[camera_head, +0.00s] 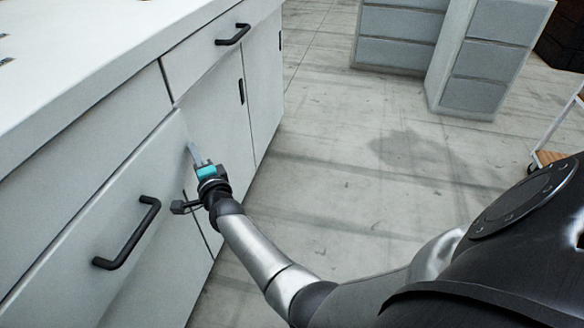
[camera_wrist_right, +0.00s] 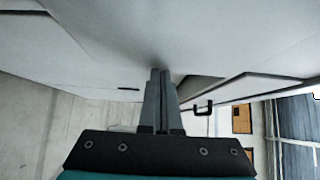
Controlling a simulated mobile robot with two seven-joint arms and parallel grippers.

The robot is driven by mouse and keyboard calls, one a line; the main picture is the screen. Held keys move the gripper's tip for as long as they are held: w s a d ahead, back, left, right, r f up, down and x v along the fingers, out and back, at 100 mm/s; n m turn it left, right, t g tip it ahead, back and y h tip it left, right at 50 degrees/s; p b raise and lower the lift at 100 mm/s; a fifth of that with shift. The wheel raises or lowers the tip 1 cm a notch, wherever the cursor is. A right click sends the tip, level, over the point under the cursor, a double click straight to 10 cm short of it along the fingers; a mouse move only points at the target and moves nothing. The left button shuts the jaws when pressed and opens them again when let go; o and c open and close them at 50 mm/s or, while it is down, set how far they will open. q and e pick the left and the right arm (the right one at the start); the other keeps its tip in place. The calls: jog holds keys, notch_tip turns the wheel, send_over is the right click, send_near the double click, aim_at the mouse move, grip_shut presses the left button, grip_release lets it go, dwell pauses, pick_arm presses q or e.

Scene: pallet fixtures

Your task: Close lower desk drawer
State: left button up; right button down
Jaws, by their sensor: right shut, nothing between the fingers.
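The lower drawer front (camera_head: 85,262) is a pale grey panel with a black bar handle (camera_head: 127,235), at the lower left of the head view. Its top edge seems to stand out a little from the desk face, but how far it is open is hard to tell. My right gripper (camera_head: 192,148) is shut and empty, with its fingertips at or very near the panel's right end, to the right of the handle. In the right wrist view the closed fingers (camera_wrist_right: 160,75) point at a pale surface; whether they touch it is unclear. My left gripper is not in view.
The white desk top (camera_head: 70,45) is above the drawers. Another drawer with a black handle (camera_head: 233,34) and a cabinet door (camera_head: 218,105) are farther along. Grey drawer units (camera_head: 483,65) stand across the floor, and a cart (camera_head: 555,157) is at right. The concrete floor (camera_head: 345,150) between is clear.

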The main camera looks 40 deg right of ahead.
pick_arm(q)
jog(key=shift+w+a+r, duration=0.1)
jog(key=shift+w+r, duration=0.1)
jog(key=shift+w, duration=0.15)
pick_arm(e)
jog(key=shift+w+a+r, duration=0.1)
jog(key=shift+w+a, duration=0.3)
jog(key=shift+w, duration=0.05)
jog(key=shift+a+r, duration=0.1)
